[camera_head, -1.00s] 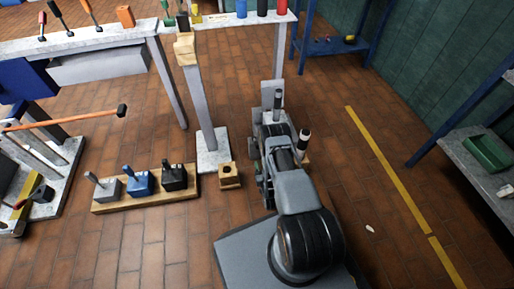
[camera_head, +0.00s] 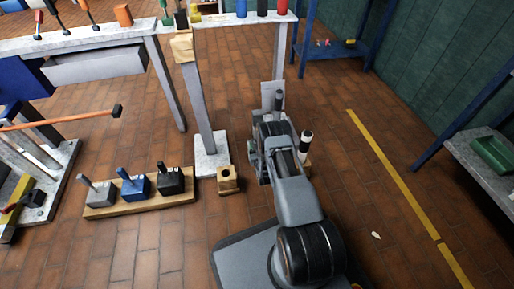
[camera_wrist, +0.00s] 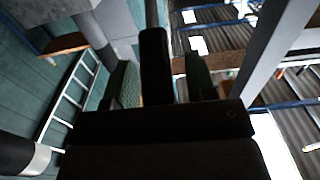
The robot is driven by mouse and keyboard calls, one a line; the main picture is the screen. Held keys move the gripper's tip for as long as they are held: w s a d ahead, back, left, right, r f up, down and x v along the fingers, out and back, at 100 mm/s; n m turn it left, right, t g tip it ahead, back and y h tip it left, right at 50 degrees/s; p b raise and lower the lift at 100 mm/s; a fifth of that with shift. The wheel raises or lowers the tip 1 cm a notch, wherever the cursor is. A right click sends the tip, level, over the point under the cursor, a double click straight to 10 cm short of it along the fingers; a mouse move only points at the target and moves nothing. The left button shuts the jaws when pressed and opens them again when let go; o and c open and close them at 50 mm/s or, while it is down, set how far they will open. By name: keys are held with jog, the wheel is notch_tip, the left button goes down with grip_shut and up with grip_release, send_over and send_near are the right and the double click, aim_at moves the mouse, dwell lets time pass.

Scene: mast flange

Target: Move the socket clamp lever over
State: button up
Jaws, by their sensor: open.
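My gripper (camera_wrist: 162,88) is open in the wrist view, with green-padded fingers on either side. A dark upright bar with a thin rod above it (camera_wrist: 154,62) stands between the fingers; I cannot tell whether it touches them or is the clamp lever. In the head view my arm reaches away, and its dark links largely hide the gripper end. A dark upright handle (camera_head: 279,98) shows just beyond the arm, before a pale upright plate. A black cylinder with a white band (camera_head: 306,141) stands close to the arm's right. No clamp lever can be clearly identified.
Left of the arm stand a grey post on a pale base (camera_head: 205,158) and a small wooden block with a hole (camera_head: 228,181). A wooden board (camera_head: 140,204) holds grey, blue and black lever blocks. Open floor with a yellow line (camera_head: 395,178) lies right.

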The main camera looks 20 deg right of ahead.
grip_shut()
dwell(0.6)
